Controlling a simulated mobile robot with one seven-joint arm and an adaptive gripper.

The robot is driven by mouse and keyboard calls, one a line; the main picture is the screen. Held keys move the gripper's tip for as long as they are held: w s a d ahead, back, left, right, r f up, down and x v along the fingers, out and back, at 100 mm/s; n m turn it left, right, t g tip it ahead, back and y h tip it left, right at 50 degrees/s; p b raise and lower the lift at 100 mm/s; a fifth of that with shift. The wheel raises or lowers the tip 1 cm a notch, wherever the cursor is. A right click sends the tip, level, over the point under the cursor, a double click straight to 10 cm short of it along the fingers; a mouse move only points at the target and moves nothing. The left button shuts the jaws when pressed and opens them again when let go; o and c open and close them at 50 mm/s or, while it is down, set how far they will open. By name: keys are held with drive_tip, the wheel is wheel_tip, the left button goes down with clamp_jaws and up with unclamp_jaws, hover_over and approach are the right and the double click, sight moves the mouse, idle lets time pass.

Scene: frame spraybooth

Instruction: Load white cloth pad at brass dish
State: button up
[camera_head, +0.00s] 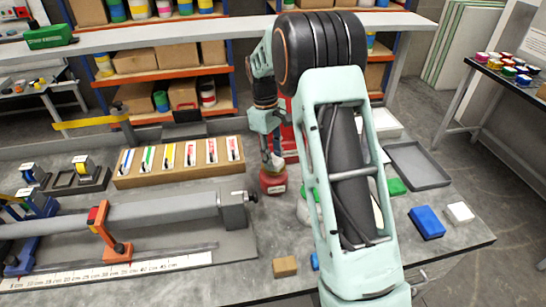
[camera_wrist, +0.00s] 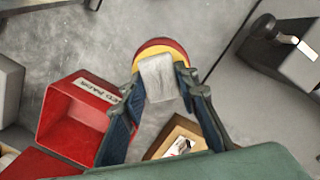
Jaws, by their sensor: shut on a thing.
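My gripper (camera_wrist: 160,85) is shut on the white cloth pad (camera_wrist: 158,78), a pale block between its fingertips in the wrist view. Just beyond the pad is a round red container with a yellow, brass-like top, which I take as the brass dish (camera_wrist: 163,46); the pad covers part of it. In the head view my gripper (camera_head: 274,160) points down just above this red, labelled container (camera_head: 273,184). The pad is small and pale there. I cannot tell whether the pad touches the dish.
A red open bin (camera_wrist: 72,120) with a partly hidden label stands close to my gripper. A wooden rack (camera_head: 180,163) of brushes lies to the left, with a clamped grey bar (camera_head: 160,212) in front. A blue block (camera_head: 427,222), white block (camera_head: 460,212) and grey tray (camera_head: 418,166) are right.

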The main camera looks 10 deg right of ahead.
drive_tip(key=shift+r+p, duration=2.3)
drive_tip(key=shift+r, duration=1.15)
drive_tip(key=shift+f, duration=0.1)
drive_tip(key=s+f+m+y, duration=0.1)
drive_tip(key=s+f+m, duration=0.3)
drive_tip(key=s+m, duration=0.5)
drive_tip(key=s, duration=0.4)
